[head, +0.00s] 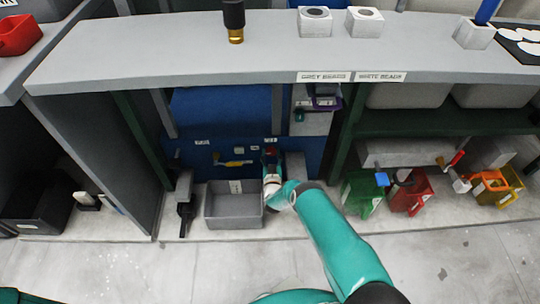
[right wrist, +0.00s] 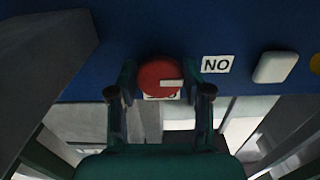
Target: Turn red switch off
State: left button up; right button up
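The red switch (right wrist: 158,76) is a round red knob with a pale bar across its lower right, on the blue panel (right wrist: 260,30). In the head view only a bit of red shows at the blue panel (head: 232,146), mostly hidden by my right gripper (head: 271,163). In the right wrist view my right gripper (right wrist: 160,84) is open, its fingers on either side of the red knob. A narrow gap seems to show at each side; I cannot tell whether either finger touches. My left gripper is not in view.
A "NO" label (right wrist: 217,64) and a white button (right wrist: 276,67) are right of the switch. A grey bin (head: 234,222) stands below the panel. The grey tabletop (head: 150,52) overhangs it. Green (head: 361,194) and red (head: 412,190) containers stand to the right.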

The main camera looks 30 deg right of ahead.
jog(key=shift+c, duration=1.4)
jog(key=shift+a, duration=0.15)
jog(key=shift+c, duration=0.2)
jog(key=shift+m, duration=0.3)
jog(key=m+b, duration=0.2)
jog(key=m, duration=0.1)
jog(key=shift+w, duration=0.1)
jog(key=m+b, duration=0.1)
jog(key=m, duration=0.4)
jog(key=shift+b, duration=0.4)
jog(key=m+b, duration=0.1)
jog(key=m, duration=0.3)
jog(key=shift+m+b, duration=0.3)
jog(key=shift+b, duration=0.05)
jog(key=shift+r+m+b, duration=0.1)
jog(key=shift+m+b, duration=0.65)
jog(key=shift+m, duration=1.55)
